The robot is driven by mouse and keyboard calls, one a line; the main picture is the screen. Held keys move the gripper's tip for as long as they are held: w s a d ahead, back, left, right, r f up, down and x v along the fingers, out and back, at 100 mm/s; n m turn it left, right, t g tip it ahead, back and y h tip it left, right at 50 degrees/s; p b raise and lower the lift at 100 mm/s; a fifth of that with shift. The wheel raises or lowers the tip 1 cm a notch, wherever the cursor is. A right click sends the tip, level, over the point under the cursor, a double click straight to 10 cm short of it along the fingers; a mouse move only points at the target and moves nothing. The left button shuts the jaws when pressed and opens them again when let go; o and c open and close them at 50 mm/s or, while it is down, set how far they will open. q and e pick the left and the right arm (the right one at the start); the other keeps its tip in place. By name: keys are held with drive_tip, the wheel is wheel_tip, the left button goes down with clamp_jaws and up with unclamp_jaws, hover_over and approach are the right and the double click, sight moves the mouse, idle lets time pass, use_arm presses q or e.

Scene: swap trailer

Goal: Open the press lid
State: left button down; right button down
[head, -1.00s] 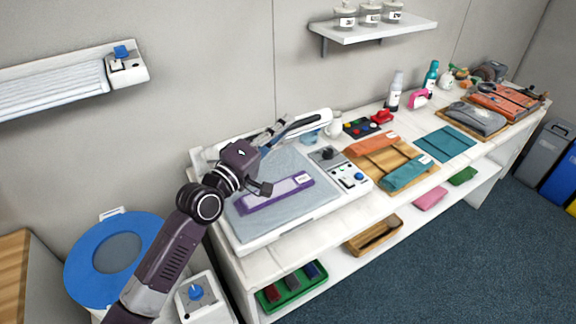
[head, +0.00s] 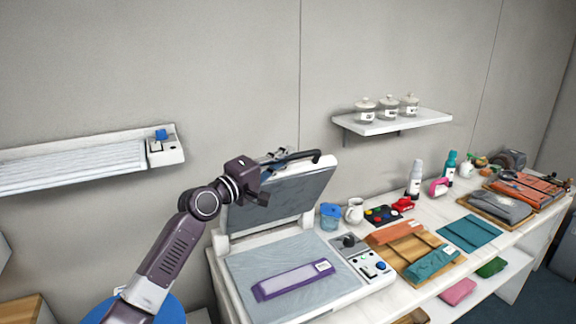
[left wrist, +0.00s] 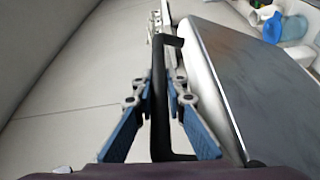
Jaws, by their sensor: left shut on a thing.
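The press (head: 350,292) stands on the bench with its lid (head: 280,192) raised and tilted up from the back edge, its grey underside facing the front. A purple folded piece with a white label (head: 293,280) lies on the grey lower pad (head: 250,272). My left gripper (head: 278,160) is at the lid's top edge, shut on the black handle (head: 305,154). In the left wrist view, the blue fingers (left wrist: 160,115) stand on both sides of the handle (left wrist: 159,90), beside the lid (left wrist: 245,85). My right gripper is not in view.
A blue cup (head: 330,217) and a white mug (head: 355,211) stand close to the right of the lid. A wooden tray (head: 405,250) with folded pieces lies right of the press. A wall shelf (head: 395,123) holds jars. The wall is close behind the lid.

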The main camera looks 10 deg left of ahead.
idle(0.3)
use_arm(q)
drive_tip(key=c, duration=1.9)
unclamp_jaws()
drive_tip(key=shift+d, duration=0.1)
drive_tip(key=shift+c, duration=0.2)
drive_tip(key=r+v, duration=0.1)
drive_tip(key=v, duration=1.1)
drive_tip(key=shift+f, duration=0.4)
